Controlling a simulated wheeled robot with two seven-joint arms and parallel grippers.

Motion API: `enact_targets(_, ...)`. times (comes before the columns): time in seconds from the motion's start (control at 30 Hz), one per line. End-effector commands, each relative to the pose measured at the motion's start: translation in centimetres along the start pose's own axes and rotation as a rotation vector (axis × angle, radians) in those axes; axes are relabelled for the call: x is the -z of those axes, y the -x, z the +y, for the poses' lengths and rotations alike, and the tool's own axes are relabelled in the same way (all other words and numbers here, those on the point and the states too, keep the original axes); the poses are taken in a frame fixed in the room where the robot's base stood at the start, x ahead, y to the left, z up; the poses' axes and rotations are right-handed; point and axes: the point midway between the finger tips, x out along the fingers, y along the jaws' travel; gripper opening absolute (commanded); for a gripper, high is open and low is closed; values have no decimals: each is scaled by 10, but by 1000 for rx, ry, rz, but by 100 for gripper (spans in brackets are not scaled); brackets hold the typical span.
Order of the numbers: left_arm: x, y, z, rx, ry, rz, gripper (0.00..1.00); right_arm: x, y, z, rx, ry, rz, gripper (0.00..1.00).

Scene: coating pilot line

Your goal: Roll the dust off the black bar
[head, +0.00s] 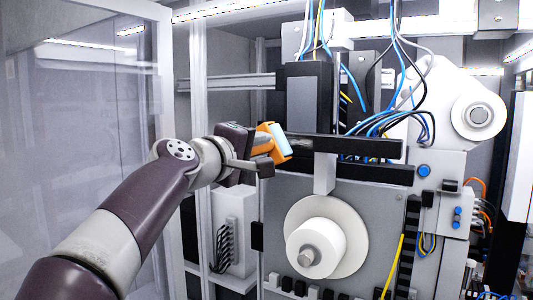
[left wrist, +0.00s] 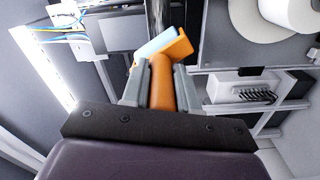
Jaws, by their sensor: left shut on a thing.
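My left gripper (head: 258,152) is shut on the orange handle of a roller. The roller (head: 274,140) has a pale blue roll facing right. In the left wrist view, the orange handle (left wrist: 161,84) sits between the grey fingers, with the pale blue roll (left wrist: 157,43) beyond them. The black bar (head: 360,147) runs across the front of the machine. The roll is at its left end; I cannot tell whether they touch. A pale, dusty-looking patch shows on the bar just right of the roll. My right gripper is not in view.
A second dark bar (head: 375,173) lies just below. A white spool (head: 317,248) sticks out under the bars. Blue and black cables (head: 385,122) hang close above the bar's right half. A glass door (head: 80,120) stands open at left, beside my arm.

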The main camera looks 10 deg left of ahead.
Motion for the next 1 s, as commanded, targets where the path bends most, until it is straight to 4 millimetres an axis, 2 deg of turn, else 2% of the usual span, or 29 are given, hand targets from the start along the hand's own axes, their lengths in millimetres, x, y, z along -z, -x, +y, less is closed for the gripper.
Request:
enact_targets(0.2, 21, 0, -6, -1, 0, 3, 0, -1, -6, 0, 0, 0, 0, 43)
enact_targets(0.47, 26, -1, 6, -2, 0, 1, 0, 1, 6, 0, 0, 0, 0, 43)
enact_targets(0.73, 0, -2, 12, -2, 1, -2, 0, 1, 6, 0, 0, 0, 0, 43)
enact_targets(1.0, -14, -2, 16, -2, 0, -1, 0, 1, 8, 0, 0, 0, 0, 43)
